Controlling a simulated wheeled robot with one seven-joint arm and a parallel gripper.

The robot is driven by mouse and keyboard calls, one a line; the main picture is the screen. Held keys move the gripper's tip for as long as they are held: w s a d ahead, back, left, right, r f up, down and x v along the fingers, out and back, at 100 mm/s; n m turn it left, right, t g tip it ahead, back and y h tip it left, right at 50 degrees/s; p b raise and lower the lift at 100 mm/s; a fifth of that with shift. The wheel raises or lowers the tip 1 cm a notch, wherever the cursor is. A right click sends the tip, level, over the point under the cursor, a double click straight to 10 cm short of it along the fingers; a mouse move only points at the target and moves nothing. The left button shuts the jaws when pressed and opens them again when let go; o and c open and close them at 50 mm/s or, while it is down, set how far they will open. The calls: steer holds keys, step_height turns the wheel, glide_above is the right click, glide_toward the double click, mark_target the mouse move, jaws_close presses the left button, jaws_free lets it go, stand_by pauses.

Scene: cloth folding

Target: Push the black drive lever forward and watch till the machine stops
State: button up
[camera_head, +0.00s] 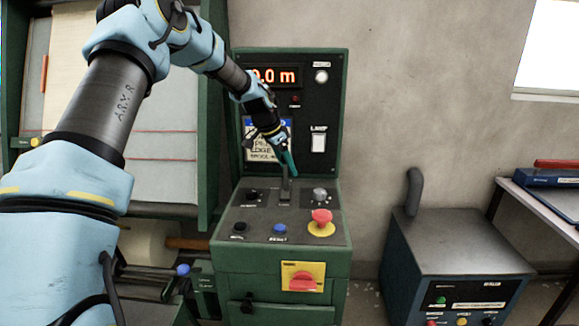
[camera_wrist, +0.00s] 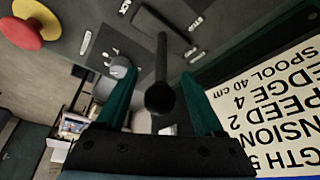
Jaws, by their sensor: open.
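The black drive lever (camera_head: 284,188) stands up from a slot on the sloped top of the green control console. Its upper end is hidden behind my gripper (camera_head: 287,160) in the head view. In the wrist view my gripper (camera_wrist: 158,74) is open, with one teal finger on each side of the lever. The lever's round black knob (camera_wrist: 159,98) lies between the fingers, with a gap showing on both sides.
The console top carries a red mushroom button on yellow (camera_head: 321,221), a blue button (camera_head: 280,229) and a grey knob (camera_head: 320,194). A red-and-yellow switch (camera_head: 302,281) is on the front. A printed card (camera_wrist: 268,105) is close beside my gripper. A grey-topped cabinet (camera_head: 452,246) stands at right.

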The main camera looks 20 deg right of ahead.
steer(key=shift+p+x, duration=0.4)
steer(key=shift+x, duration=1.05)
steer(key=shift+a, duration=0.1)
jaws_close()
